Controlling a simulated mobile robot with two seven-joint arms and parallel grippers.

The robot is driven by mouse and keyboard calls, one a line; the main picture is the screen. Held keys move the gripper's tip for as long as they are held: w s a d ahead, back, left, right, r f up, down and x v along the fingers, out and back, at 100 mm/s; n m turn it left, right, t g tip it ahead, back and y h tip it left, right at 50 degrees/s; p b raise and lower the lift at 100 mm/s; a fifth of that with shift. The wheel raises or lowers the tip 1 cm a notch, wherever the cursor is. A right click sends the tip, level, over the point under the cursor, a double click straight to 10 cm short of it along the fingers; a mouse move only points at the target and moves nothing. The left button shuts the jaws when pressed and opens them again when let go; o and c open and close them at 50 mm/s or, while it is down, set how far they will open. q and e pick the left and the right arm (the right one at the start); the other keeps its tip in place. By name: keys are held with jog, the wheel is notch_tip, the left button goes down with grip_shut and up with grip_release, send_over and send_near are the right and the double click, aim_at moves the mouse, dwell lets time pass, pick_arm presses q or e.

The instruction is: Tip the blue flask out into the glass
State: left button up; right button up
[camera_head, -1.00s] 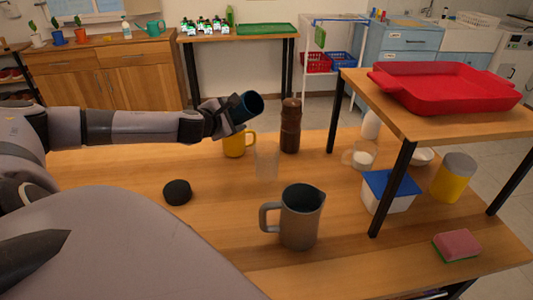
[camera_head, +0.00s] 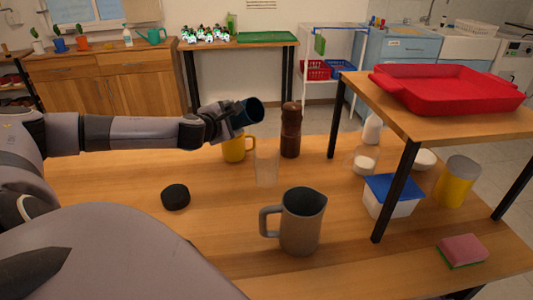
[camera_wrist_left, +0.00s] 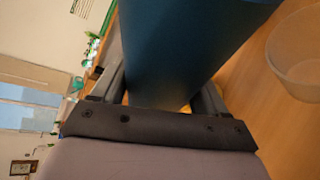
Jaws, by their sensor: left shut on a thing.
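The blue flask (camera_head: 243,113) is held by my left gripper (camera_head: 226,119), which is shut on its body. The flask lies strongly tilted, close to level, with its dark open mouth toward the right. Its blue side fills the top of the left wrist view (camera_wrist_left: 185,45), between the fingers. The clear glass (camera_head: 266,167) stands upright on the table, below and slightly right of the flask's mouth. The glass also shows at the right of the left wrist view (camera_wrist_left: 300,58). No stream from the flask is visible. My right gripper is not in view.
A yellow mug (camera_head: 234,149) stands just below my left gripper, and a brown grinder (camera_head: 290,132) right of the flask. A grey jug (camera_head: 300,222) and a black disc (camera_head: 175,197) are nearer. A raised shelf with a red tray (camera_head: 445,86) is at right.

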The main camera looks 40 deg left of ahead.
pick_arm(q)
jog(key=shift+a+b, duration=0.1)
jog(key=shift+b, duration=0.4)
jog(key=shift+m+b, duration=0.4)
jog(key=shift+m+y+b, duration=0.4)
jog(key=shift+y+b, duration=0.1)
jog(key=shift+b, duration=0.5)
jog(key=shift+d+f+m+t+y+p, duration=0.3)
jog(key=shift+d+f+m+t+y, duration=0.1)
jog(key=shift+f+m, duration=0.3)
jog(key=shift+d+r+p, duration=0.1)
jog(key=shift+r+p, duration=0.15)
jog(key=shift+p, duration=0.15)
jog(key=shift+d+r+m+y+p, duration=0.1)
jog(key=shift+r+m+y+p, duration=0.2)
jog(key=shift+r+m+p, duration=0.45)
jog(key=shift+w+d+t+p, duration=0.1)
jog(key=shift+t+p, duration=0.2)
jog(key=shift+p, duration=0.2)
jog(key=shift+d+r+m+y+p, duration=0.25)
jog(key=shift+r+m+p, duration=0.35)
jog(key=shift+p, duration=0.3)
